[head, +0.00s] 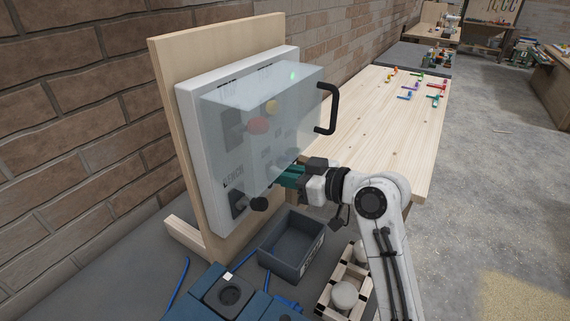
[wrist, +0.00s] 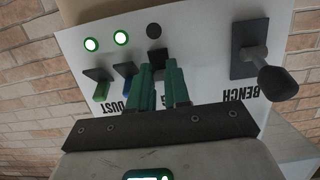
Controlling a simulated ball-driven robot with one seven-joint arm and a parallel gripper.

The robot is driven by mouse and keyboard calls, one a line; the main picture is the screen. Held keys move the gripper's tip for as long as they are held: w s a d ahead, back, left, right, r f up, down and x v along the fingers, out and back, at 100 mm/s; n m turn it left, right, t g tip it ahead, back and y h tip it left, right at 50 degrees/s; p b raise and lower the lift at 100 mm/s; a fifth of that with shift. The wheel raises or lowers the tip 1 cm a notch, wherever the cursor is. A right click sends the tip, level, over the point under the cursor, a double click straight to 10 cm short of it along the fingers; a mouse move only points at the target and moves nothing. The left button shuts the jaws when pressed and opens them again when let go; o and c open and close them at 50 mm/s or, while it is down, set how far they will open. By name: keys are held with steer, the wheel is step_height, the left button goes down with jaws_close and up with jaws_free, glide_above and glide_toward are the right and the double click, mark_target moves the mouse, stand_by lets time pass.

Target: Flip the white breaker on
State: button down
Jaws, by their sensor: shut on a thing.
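A white switch panel (head: 205,205) stands on a plywood board; the wrist view shows its face (wrist: 200,40). That face has a green breaker (wrist: 101,90) and a blue breaker (wrist: 127,84) on the left. Above them two lamps glow green, and a third lamp (wrist: 153,30) is dark. My gripper (wrist: 164,85), with teal fingers, is at the breaker below the dark lamp and shut on it. The fingers hide most of this breaker, and its white colour cannot be made out. In the head view my gripper (head: 290,178) reaches the panel's lower right.
A clear cover (head: 300,105) with a black handle (head: 328,108) juts from the panel above my gripper. A large black lever (wrist: 275,75) marked BENCH is right of the fingers. A grey bin (head: 287,243) sits below. The wooden bench (head: 385,140) is mostly clear.

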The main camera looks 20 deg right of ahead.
steer(key=g+h+p, duration=0.1)
steer(key=p, duration=0.1)
steer(key=shift+r+g+p, duration=0.3)
steer(key=shift+r+p, duration=0.1)
steer(key=shift+f, duration=0.1)
steer(key=c, duration=1.4)
jaws_free()
steer(key=shift+o, duration=0.2)
steer(key=b+v, duration=0.2)
steer(key=v, duration=0.9)
steer(key=shift+a, duration=0.1)
